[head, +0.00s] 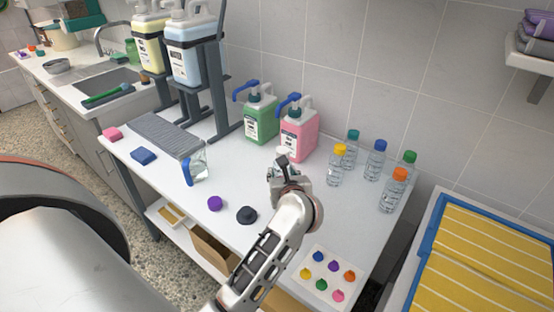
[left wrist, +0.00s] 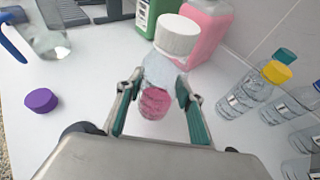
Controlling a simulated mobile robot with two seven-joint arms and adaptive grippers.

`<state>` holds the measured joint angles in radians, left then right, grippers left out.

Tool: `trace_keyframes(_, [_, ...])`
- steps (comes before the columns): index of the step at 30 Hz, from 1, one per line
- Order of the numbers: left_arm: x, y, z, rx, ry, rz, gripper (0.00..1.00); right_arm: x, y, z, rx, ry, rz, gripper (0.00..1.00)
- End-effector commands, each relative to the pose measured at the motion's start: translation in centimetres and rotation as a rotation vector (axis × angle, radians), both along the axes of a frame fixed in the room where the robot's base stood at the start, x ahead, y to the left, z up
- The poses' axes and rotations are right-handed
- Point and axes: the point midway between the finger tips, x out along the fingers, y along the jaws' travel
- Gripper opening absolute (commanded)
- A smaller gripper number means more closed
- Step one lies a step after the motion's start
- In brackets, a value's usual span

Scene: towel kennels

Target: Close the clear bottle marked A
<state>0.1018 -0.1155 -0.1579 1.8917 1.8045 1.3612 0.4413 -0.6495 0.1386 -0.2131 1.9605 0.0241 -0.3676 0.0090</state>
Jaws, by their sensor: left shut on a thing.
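My left gripper (head: 287,172) is over the middle of the white table. In the left wrist view its two green-padded fingers (left wrist: 158,110) are shut on a clear bottle (left wrist: 163,74) with pink liquid low inside. A white cap (left wrist: 178,36) shows at the bottle's top; I cannot tell whether it is tight. In the head view the gripper hides most of the bottle, and I can read no letter on it. A purple cap (head: 214,204) and a dark grey cap (head: 247,215) lie loose on the table to the left. My right gripper is not in view.
Green (head: 262,115) and pink (head: 299,130) pump jugs stand behind. Several capped clear bottles, one with a yellow cap (head: 340,150), stand to the right. A blue-handled clear jug (head: 199,166) stands left. A card of coloured caps (head: 328,272) lies at the front right.

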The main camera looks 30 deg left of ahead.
Motion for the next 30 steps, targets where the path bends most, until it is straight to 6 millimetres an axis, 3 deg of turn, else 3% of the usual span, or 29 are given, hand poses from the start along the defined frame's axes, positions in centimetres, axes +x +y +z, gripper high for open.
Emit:
trace_keyframes(9, [6.0,5.2,0.2,0.003,-0.001,0.001,0.0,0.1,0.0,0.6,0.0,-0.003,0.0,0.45])
trace_keyframes(15, [8.7,7.4,0.1,0.002,-0.001,0.0,0.0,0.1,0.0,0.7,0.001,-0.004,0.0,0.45])
trace_keyframes(30, [9.3,8.0,-0.6,0.001,0.002,-0.001,0.0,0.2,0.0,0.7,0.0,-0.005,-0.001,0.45])
